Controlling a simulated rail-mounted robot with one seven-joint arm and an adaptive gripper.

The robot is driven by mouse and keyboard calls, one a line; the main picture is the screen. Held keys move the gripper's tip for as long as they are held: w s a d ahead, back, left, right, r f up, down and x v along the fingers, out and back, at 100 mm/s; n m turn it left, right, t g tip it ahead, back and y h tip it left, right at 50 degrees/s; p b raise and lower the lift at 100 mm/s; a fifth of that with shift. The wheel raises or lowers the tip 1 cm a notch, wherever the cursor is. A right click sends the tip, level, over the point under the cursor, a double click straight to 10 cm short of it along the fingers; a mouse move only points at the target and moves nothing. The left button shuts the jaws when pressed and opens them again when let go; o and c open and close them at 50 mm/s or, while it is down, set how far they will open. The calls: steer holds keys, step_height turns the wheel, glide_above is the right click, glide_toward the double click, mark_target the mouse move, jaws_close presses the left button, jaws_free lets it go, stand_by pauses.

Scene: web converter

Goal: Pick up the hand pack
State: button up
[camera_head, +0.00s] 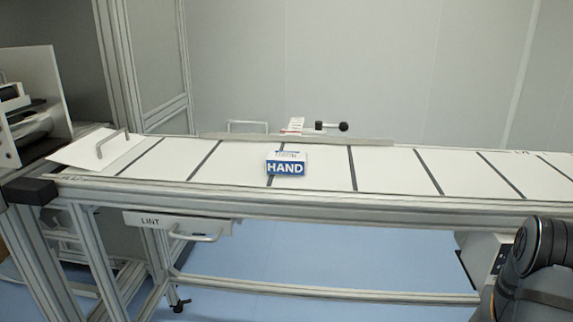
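The hand pack (285,168) is a small white and blue box with "HAND" in white letters on its blue front. It sits on the white, dark-striped top of the long table (390,172), near the middle of the view and across one of the dark stripes. Nothing touches it from above. My gripper is not in view; only a dark part of my arm shows at the lower right, well apart from the pack.
A metal rail (350,205) runs along the table's front edge. A handled white plate (95,150) lies at the left end, by a machine (30,110). A drawer marked LINT (178,223) hangs below. A black-knobbed lever (342,127) stands behind the pack. The tabletop right of the pack is clear.

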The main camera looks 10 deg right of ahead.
steer(key=o, duration=0.4)
steer(key=shift+c, duration=0.2)
steer(key=o, duration=0.7)
steer(key=shift+o, duration=0.3)
